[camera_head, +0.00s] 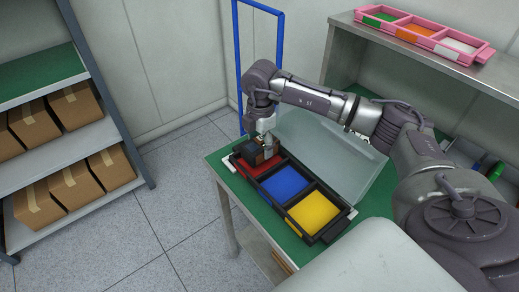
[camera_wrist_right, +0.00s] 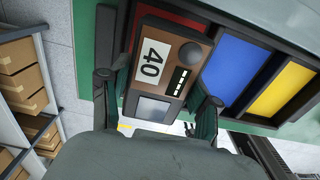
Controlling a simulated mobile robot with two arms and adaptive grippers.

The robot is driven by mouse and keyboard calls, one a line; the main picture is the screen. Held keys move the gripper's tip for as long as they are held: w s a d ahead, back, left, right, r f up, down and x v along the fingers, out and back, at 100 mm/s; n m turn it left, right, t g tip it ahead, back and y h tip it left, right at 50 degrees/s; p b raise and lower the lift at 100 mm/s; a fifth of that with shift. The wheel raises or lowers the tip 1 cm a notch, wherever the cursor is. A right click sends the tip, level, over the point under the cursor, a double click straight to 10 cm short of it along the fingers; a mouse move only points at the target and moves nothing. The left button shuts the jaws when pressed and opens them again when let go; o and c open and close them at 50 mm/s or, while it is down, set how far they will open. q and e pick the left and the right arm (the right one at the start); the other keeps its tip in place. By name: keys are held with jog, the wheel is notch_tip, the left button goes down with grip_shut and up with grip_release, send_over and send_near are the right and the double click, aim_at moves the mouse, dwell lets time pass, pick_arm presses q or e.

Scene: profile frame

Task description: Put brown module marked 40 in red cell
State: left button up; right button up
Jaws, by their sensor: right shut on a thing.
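The brown module marked 40 (camera_wrist_right: 165,65) has a white label, a round grey knob and a grey screen. My right gripper (camera_wrist_right: 158,104) is shut on it, with one finger on each side. In the head view the right gripper (camera_head: 267,146) holds the module (camera_head: 256,154) over the red cell (camera_head: 270,174) of a black tray. The red cell is partly covered by the module. I cannot tell whether the module touches the cell floor. My left gripper is not in view.
The black tray (camera_head: 318,239) also has an empty blue cell (camera_head: 285,183) and an empty yellow cell (camera_head: 313,213). It lies on a green table (camera_head: 227,181). A pink tray (camera_head: 428,44) stands on a shelf behind. Shelves with boxes (camera_head: 69,107) stand at left.

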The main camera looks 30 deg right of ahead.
aim_at(260, 142)
notch_tip(260, 142, down, 2)
jog(key=shift+f, duration=0.45)
jog(key=o, duration=1.3)
jog(key=shift+r, duration=0.1)
jog(key=shift+r, duration=0.2)
notch_tip(260, 142, up, 12)
jog(key=shift+f+b, duration=0.1)
jog(key=shift+b, duration=0.5)
